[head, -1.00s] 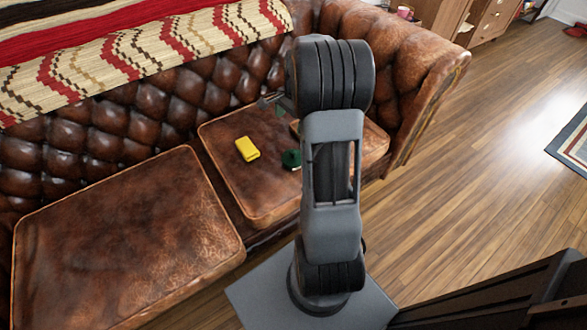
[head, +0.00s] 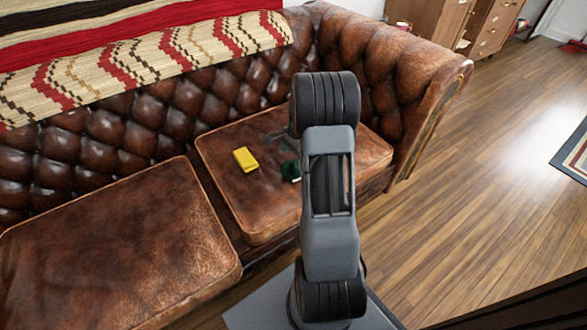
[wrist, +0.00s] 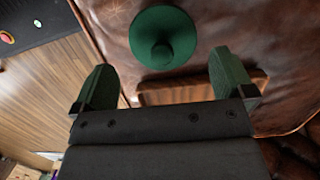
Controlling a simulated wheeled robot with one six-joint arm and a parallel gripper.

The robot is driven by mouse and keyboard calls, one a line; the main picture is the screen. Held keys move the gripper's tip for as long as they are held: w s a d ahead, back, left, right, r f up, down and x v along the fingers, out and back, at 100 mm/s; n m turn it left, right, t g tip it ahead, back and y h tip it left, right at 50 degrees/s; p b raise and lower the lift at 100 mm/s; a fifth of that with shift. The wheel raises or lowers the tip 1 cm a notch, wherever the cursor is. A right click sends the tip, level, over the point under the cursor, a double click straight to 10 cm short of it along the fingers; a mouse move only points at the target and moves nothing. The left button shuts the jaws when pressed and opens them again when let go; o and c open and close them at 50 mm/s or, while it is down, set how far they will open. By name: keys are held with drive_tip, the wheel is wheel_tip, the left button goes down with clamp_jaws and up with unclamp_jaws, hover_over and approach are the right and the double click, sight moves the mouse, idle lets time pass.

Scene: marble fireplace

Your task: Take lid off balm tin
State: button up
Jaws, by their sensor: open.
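The balm tin (head: 290,172) is a small dark green round thing on the right seat cushion of the brown leather sofa, partly hidden by my arm in the head view. In the wrist view the green lid (wrist: 165,36) shows from above as a disc with a round knob in its middle; the tin's body is hidden under it. My gripper (wrist: 163,62) is open, its two green fingers apart and empty. The lid lies ahead of the fingers, roughly centred between them. In the head view my gripper (head: 281,146) is mostly hidden behind the arm, close to the tin.
A yellow block (head: 245,159) lies on the same cushion (head: 240,205), left of the tin. A wooden piece (wrist: 190,92) lies close to the lid, between the fingers in the wrist view. The tufted backrest (head: 150,120) and armrest (head: 400,75) border the seat.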

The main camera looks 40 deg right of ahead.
sight(293, 162)
wheel_tip(293, 162, down, 5)
drive_tip(key=shift+w+a+r+b, duration=0.1)
drive_tip(key=shift+a+b, duration=0.05)
drive_tip(key=shift+b, duration=1)
drive_tip(key=c, duration=0.6)
